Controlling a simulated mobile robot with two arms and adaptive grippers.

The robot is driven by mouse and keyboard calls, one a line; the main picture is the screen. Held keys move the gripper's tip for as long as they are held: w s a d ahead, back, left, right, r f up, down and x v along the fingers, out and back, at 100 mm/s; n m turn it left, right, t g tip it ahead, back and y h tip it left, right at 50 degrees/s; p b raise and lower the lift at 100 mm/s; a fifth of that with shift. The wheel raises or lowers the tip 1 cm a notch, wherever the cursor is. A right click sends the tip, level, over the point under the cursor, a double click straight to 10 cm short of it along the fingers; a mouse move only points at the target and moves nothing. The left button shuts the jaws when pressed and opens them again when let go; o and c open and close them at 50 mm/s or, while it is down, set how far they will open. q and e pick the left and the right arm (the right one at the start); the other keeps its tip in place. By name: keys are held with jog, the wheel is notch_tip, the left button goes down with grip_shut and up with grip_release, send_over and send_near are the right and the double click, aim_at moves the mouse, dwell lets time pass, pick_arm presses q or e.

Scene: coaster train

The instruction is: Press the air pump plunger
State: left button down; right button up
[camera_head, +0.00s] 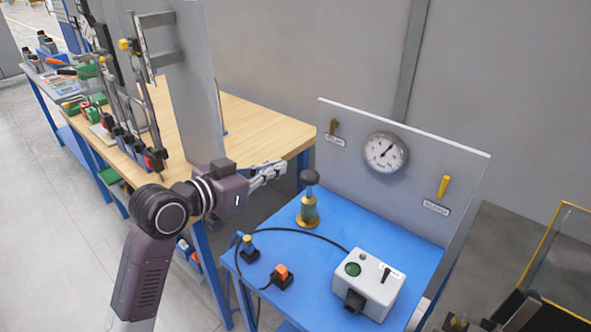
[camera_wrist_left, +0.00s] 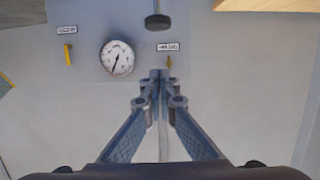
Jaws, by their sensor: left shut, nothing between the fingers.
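The air pump (camera_head: 308,212) stands upright on the blue table, with a brass and green body and a round dark plunger knob (camera_head: 309,177) on top. The knob is up, clear of the body. My left gripper (camera_head: 282,168) is shut and empty, just left of the knob at about its height in the picture, with a small gap showing. In the left wrist view the shut fingertips (camera_wrist_left: 160,76) point toward the upright panel, and the dark knob (camera_wrist_left: 158,22) shows beyond them near the top edge. My right gripper is not seen.
The blue table (camera_head: 345,222) also holds a grey box (camera_head: 368,283) with a green button, an orange-topped switch (camera_head: 281,276) and a black hose. A panel with a gauge (camera_head: 386,152) and yellow levers stands behind. A wooden workbench (camera_head: 245,120) is at the back left.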

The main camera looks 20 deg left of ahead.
pick_arm(q)
jog(key=p, duration=0.3)
send_over(303, 181)
notch_tip(303, 181, down, 2)
jog(key=shift+s+f, duration=0.1)
notch_tip(303, 181, down, 4)
jog(key=shift+d+r, duration=0.1)
jog(key=shift+r, duration=0.15)
jog(key=shift+f, duration=0.4)
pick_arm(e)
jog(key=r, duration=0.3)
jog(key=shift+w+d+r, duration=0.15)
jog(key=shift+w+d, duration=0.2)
pick_arm(q)
jog(key=shift+f, duration=0.1)
